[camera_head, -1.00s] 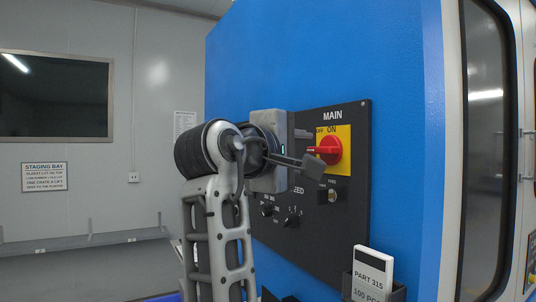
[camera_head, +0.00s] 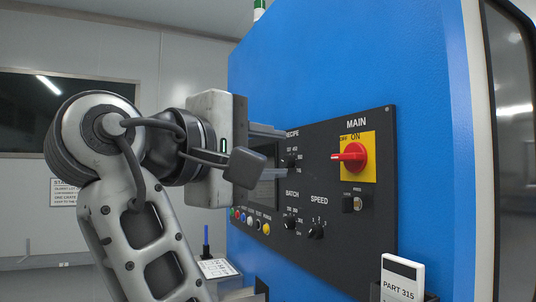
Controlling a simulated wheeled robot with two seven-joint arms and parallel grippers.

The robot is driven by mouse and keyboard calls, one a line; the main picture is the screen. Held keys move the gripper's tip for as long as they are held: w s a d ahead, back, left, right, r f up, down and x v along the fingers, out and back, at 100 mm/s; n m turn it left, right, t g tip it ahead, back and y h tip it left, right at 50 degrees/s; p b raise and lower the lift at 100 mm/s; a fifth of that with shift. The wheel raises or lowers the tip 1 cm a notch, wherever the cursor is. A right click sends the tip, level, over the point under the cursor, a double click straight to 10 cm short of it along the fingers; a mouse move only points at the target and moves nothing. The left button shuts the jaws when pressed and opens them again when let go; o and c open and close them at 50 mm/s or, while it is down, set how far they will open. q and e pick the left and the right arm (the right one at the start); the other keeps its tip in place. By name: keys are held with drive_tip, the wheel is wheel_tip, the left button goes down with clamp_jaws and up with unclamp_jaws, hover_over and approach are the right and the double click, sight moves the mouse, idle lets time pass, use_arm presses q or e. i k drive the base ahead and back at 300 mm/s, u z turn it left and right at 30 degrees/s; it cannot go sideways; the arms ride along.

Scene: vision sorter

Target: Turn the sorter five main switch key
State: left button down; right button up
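The main switch (camera_head: 352,155) is a red rotary handle on a yellow plate under the word MAIN, at the upper right of the black panel. Its handle points left, and OFF and ON are printed above it. A small silver lock-like fitting (camera_head: 353,204) sits below it; I cannot make out a key in it.
The black panel (camera_head: 375,240) also carries RECIPE, BATCH and SPEED knobs (camera_head: 316,230) and a row of coloured buttons (camera_head: 254,221). A PART 315 card (camera_head: 402,280) stands in a holder below right. The blue cabinet wall (camera_head: 350,60) above is clear.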

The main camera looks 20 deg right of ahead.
sight(347, 203)
drive_tip(key=k, duration=1)
